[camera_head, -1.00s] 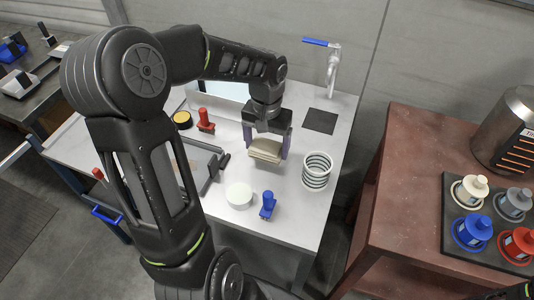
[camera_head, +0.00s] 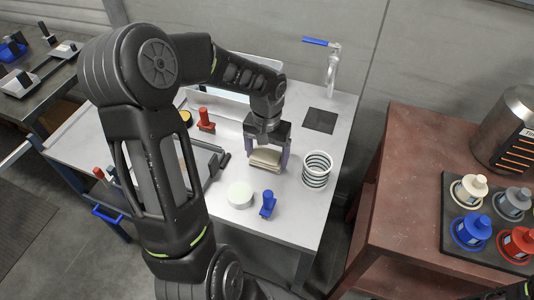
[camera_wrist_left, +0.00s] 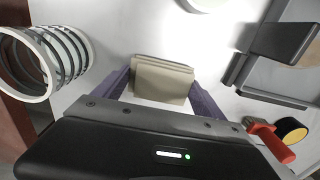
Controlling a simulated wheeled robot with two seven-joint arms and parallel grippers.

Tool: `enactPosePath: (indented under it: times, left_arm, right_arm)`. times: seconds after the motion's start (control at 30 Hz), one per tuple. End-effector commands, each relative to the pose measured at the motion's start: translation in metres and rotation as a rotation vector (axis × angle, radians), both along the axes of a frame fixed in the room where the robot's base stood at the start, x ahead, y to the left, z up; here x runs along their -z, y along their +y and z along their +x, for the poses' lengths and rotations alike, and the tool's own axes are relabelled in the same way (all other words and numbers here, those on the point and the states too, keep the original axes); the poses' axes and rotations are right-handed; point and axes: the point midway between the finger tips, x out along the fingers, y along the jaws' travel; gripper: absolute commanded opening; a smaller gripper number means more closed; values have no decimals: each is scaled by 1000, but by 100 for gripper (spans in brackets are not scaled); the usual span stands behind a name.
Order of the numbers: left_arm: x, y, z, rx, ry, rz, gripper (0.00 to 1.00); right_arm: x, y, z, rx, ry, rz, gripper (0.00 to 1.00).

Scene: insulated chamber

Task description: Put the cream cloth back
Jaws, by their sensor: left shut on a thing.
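The folded cream cloth (camera_head: 265,158) is between the fingers of my left gripper (camera_head: 267,152), over the white table to the left of the striped coil. The left gripper is shut on it, with one purple finger at each end. In the left wrist view the cloth (camera_wrist_left: 162,80) shows as a stack of folded layers between the two fingers (camera_wrist_left: 162,92). I cannot tell whether its underside touches the table.
A black-and-white coil (camera_head: 317,170) stands right of the cloth. A white round disc (camera_head: 239,195) and a blue stamp-like object (camera_head: 268,204) are in front. A red one (camera_head: 206,120) and a grey device (camera_head: 205,160) lie left. A dark square pad (camera_head: 320,121) is behind, near the tap (camera_head: 333,70).

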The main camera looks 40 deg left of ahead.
Motion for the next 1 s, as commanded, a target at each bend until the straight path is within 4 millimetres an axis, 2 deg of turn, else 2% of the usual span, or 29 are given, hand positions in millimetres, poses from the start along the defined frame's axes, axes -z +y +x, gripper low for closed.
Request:
enactPosePath:
  times: [0.03, 0.07, 0.27, 0.67, 0.83, 1.0]
  left_arm:
    - [4, 0, 0, 0, 0, 0, 43]
    - [2, 0, 0, 0, 0, 0, 83]
    - [2, 0, 0, 0, 0, 0, 100]
    - [-5, 0, 0, -1, -1, 0, 100]
    - [-29, 0, 1, -1, -4, 2, 100]
    - [-64, 0, 1, -1, -6, 1, 100]
  right_arm:
    - [3, 0, 0, -1, -1, 1, 36]
    - [2, 0, 0, 0, 0, 1, 36]
    - [1, 0, 0, -1, -1, 1, 36]
    - [-1, 0, 0, 0, 0, 0, 36]
    - [1, 0, 0, 0, 0, 0, 36]
    - [4, 0, 1, -1, -1, 1, 36]
